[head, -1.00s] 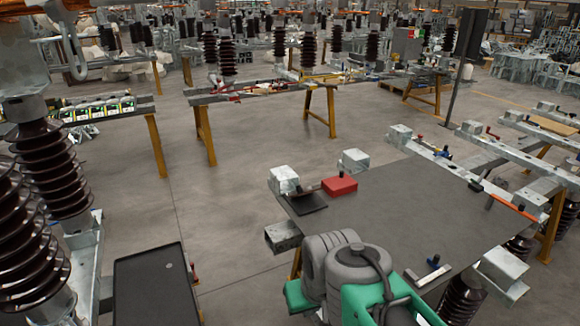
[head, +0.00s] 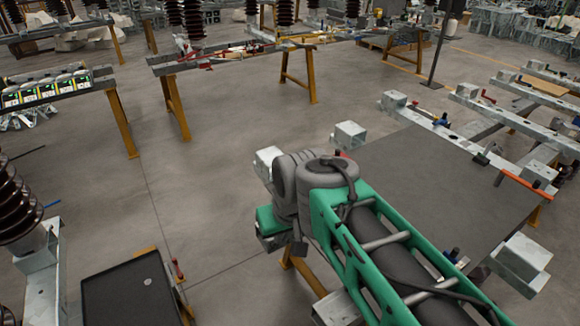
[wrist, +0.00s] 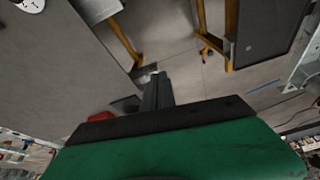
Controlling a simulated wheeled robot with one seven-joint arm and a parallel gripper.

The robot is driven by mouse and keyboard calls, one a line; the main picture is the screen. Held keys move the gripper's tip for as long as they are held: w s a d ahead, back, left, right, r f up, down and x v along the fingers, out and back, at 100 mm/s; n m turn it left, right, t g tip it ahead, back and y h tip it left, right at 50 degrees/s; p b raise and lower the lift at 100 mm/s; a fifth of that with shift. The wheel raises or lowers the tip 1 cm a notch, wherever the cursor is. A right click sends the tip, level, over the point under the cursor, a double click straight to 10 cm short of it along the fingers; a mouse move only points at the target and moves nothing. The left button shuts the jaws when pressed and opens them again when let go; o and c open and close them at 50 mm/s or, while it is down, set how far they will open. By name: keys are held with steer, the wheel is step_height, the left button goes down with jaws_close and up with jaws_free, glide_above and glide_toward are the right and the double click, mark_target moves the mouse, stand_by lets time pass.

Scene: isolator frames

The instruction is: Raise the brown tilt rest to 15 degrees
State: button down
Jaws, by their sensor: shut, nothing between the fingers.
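No plainly brown tilt rest can be made out. A small dark flat plate (wrist: 127,104) lies near the table corner in the wrist view, just left of my fingers; I cannot tell whether it is the rest, or its angle. A red block (wrist: 101,116) is beside it, partly hidden by my gripper's dark body. My gripper (wrist: 158,80) is shut and empty, its fingers pointing toward the table's edge. I cannot tell if it touches anything. In the head view my green and grey arm hides the plate and the gripper.
The grey table (head: 440,185) has a mostly bare top. Metal blocks (head: 348,136) stand at its edge. A dark tray (head: 130,295) is at the lower left and shows in the wrist view (wrist: 262,35). Open floor (head: 215,190) lies between the tray and the far benches.

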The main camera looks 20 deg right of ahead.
steer(key=w+d+r+t+b, duration=0.1)
steer(key=w+d+b, duration=0.15)
steer(key=w, duration=0.55)
steer(key=w+d+b, duration=0.1)
steer(key=w+b, duration=0.3)
steer(key=w, duration=0.4)
steer(key=w+d+f+n+t+y+b, duration=0.1)
steer(key=w+d+n+t+b, duration=0.1)
steer(key=w+d+b, duration=0.9)
steer(key=shift+t, duration=0.3)
steer(key=x, duration=0.4)
steer(key=d+x, duration=0.1)
steer(key=x, duration=0.3)
steer(key=d+b+x, duration=0.1)
steer(key=x, duration=0.3)
steer(key=shift+s+d+f, duration=0.2)
steer(key=shift+f, duration=0.25)
steer(key=shift+s+f, duration=0.2)
steer(key=shift+f, duration=0.15)
